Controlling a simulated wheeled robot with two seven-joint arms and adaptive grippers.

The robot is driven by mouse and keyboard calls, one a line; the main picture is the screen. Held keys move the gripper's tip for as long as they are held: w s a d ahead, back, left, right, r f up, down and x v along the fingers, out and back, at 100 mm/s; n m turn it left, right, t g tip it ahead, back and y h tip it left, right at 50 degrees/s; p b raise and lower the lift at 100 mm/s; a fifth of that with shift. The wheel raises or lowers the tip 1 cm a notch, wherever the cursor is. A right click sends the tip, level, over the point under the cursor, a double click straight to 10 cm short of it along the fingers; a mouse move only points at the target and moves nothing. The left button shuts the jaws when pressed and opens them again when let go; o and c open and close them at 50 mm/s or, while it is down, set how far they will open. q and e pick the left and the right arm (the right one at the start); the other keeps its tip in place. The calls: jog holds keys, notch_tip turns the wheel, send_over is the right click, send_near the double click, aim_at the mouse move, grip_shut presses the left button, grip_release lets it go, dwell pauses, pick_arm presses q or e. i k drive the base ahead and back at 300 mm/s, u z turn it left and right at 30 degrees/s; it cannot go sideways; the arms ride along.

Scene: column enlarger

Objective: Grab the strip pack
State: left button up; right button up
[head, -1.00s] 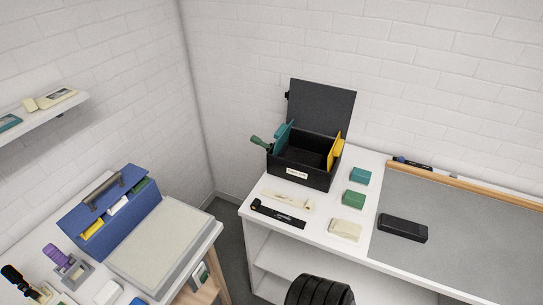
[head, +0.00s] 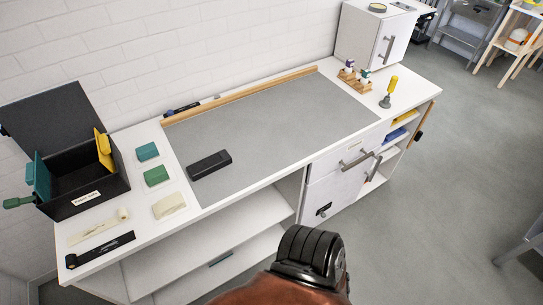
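No thing in view is clearly marked as the strip pack, and I cannot tell which one it is. On the white counter (head: 130,232) lie a cream strip-like piece (head: 98,228) and a black strip-like piece (head: 100,250) at the front left. Teal (head: 147,151), green (head: 156,176) and cream (head: 169,205) small packs lie in a row right of the black box (head: 90,190). A dark oblong case (head: 209,165) lies on the grey mat (head: 275,120). Neither of my grippers is in view.
The black box stands open, with teal and yellow dividers and a front label. A wooden rail (head: 240,95) runs along the mat's back edge. A wooden rack (head: 354,80), a yellow-handled tool (head: 389,92) and a white cabinet (head: 365,45) stand at the right. Most of the mat is clear.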

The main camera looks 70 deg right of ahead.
aim_at(205, 167)
jog(key=z, duration=1.35)
jog(key=i, duration=0.1)
jog(key=z, duration=0.05)
